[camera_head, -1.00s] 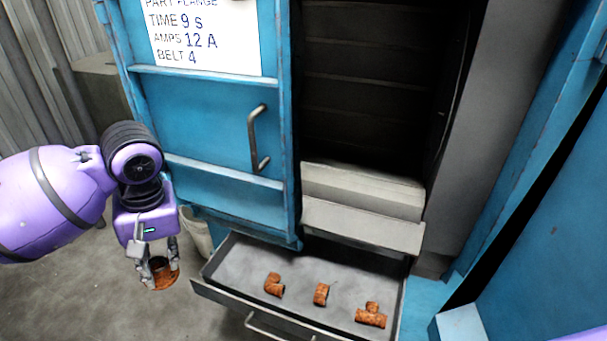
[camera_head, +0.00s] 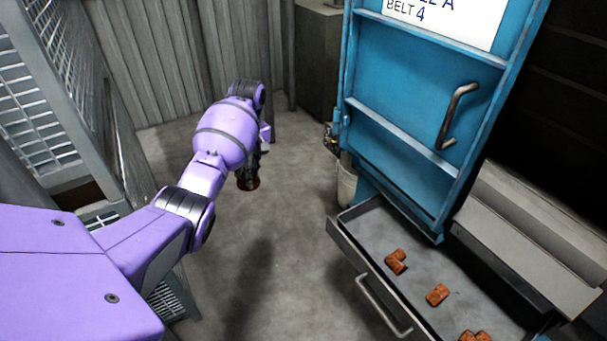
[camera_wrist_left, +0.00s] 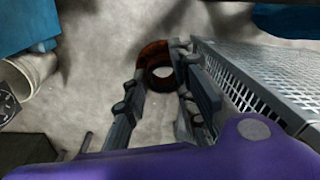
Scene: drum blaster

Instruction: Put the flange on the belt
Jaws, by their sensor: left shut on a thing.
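The flange is a rusty brown ring with a round hole, and it shows between my left fingertips in the left wrist view (camera_wrist_left: 157,66). My left gripper (camera_wrist_left: 163,82) is shut on it. In the head view the flange (camera_head: 248,184) hangs below my left gripper (camera_head: 250,165), partly hidden by the arm, in front of the corrugated wall. The sign on the blue door (camera_head: 450,20) reads "BELT 4" in its visible part. No belt can be made out. My right gripper is not in view.
An open drawer (camera_head: 345,236) below the blue door holds several rusty pipe fittings (camera_head: 437,294). A pale bucket (camera_head: 346,185) stands beside the door. A mesh fence (camera_head: 50,90) is at the left, and in the left wrist view mesh (camera_wrist_left: 250,75) lies close right of the gripper. Floor (camera_head: 285,250) between is clear.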

